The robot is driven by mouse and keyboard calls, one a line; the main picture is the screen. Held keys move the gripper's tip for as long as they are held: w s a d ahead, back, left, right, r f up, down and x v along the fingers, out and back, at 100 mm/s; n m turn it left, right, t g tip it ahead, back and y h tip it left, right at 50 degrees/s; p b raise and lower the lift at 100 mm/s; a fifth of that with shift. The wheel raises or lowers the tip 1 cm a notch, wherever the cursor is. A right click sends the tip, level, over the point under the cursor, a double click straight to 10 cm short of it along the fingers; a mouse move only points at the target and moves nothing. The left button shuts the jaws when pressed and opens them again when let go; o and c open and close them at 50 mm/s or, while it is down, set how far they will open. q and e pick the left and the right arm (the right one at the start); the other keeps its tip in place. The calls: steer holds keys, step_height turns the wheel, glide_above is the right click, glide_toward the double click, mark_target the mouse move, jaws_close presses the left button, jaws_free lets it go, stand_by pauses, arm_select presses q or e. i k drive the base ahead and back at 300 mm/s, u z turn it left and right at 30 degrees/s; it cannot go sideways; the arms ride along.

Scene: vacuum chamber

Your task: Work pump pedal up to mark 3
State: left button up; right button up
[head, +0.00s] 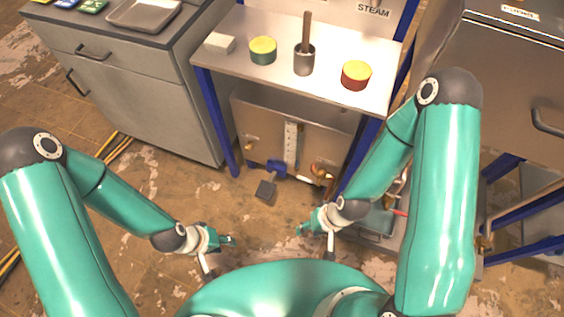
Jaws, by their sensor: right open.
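The pump pedal (266,189) is a dark plate on a blue bracket, low in front of the steel chamber box (258,115) under the bench. A white scale strip (290,144) stands upright on the box front; its marks and level are too small to read. My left gripper (229,241) is below and left of the pedal, apart from it; its jaws are too small to judge. My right gripper (301,229) is open and empty, below and right of the pedal, apart from it.
The bench top (330,65) holds a white block (219,43), a green-yellow tin (263,51), a red-yellow tin (356,75) and a metal cup (304,61) with a handle. Blue legs flank the box. A grey cabinet (130,85) stands left. Floor around the pedal is clear.

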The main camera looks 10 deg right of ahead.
mark_target(266, 190)
steer(key=z, duration=0.2)
steer(key=k, duration=0.9)
steer(key=u, duration=0.2)
